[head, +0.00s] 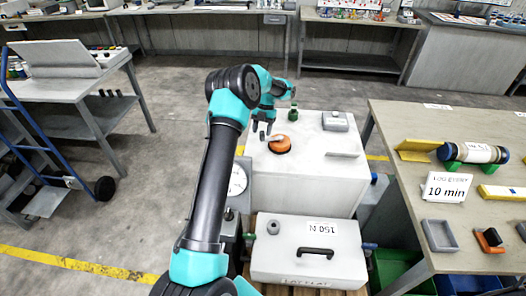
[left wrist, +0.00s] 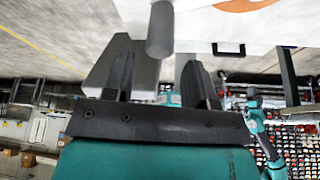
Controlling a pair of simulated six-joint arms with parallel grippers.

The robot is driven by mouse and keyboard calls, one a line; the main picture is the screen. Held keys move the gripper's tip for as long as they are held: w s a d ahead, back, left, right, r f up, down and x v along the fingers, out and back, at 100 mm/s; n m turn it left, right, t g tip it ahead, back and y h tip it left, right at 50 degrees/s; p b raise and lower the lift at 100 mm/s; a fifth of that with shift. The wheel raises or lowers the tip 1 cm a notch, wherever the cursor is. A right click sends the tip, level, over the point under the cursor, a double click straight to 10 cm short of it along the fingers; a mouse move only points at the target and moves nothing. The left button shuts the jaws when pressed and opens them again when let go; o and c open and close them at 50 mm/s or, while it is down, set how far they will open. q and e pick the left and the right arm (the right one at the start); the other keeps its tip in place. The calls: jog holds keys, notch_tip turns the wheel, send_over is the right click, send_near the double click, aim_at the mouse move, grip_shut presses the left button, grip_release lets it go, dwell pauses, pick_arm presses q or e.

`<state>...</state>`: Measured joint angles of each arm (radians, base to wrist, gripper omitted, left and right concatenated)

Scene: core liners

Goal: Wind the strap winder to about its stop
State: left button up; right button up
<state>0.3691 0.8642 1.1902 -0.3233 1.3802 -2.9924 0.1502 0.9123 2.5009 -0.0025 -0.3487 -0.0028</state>
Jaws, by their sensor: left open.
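The strap winder, an orange round disc (head: 284,146), sits on top of the large white box (head: 325,180) in the head view. A small part of the orange disc (left wrist: 245,4) shows at the top edge of the left wrist view. My left gripper (head: 263,138) is just left of the disc, pointing down. In the left wrist view its dark fingers (left wrist: 160,72) stand apart. A grey round peg (left wrist: 160,30) reaches into the space between them and is not clamped. Whether it touches a finger I cannot tell. My right gripper does not show in the head view.
A green knobbed part (head: 293,114) and a grey tray (head: 335,121) stand on the white box. A lower white lid with a black handle (head: 315,252) lies in front. A round dial (head: 237,181) stands left of the box. A table (head: 400,125) is on the right.

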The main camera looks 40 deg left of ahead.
pick_arm(q)
jog(key=s+d+r, duration=0.1)
jog(key=s+d, duration=0.9)
jog(key=s, duration=0.1)
jog(key=shift+s+r, duration=0.2)
